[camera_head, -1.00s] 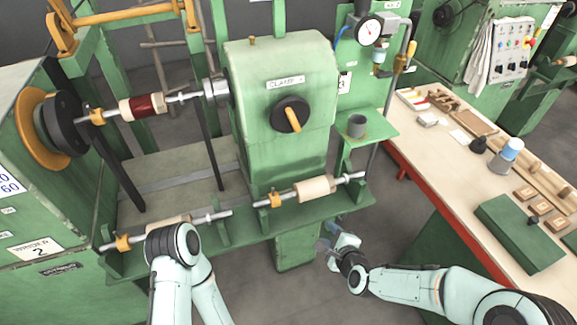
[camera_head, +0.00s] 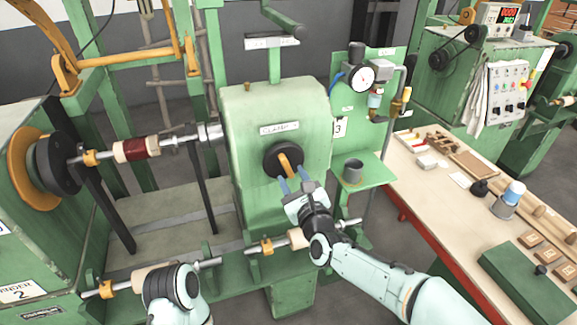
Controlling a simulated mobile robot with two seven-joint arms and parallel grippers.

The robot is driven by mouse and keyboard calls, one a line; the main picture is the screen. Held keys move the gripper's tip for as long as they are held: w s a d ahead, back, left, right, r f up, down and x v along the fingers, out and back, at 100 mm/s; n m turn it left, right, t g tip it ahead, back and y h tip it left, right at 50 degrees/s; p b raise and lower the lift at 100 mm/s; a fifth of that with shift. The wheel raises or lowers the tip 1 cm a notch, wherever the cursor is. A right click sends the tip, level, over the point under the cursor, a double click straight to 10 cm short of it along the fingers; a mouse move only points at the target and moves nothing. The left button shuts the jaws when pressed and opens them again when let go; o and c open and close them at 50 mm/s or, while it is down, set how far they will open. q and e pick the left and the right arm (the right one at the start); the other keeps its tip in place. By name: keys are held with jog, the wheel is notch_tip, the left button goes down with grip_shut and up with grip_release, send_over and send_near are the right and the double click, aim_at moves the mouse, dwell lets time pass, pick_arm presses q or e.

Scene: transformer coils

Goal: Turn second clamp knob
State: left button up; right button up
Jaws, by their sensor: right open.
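The clamp knob is a black round disc (camera_head: 271,158) with an orange handle bar (camera_head: 288,163), on the front of the green housing (camera_head: 245,115) under a "CLAMP" label. The bar is tilted, its lower end toward the right. My right gripper (camera_head: 293,185) is open, its bluish fingers reaching up to the lower end of the bar. I cannot tell whether they touch it. My left arm (camera_head: 172,287) shows at the bottom left, in front of the lower rod; its gripper is hidden.
A spindle with a red and cream coil (camera_head: 135,149) runs left of the housing. Lower rods carry cream cylinders (camera_head: 297,238). A grey cup (camera_head: 352,171) stands on a green shelf at right. The workbench (camera_head: 440,195) with parts lies further right.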

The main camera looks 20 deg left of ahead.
aim_at(288, 169)
jog(key=shift+p+x, duration=0.45)
jog(key=shift+x, duration=1.55)
jog(key=shift+c, duration=0.3)
grip_shut()
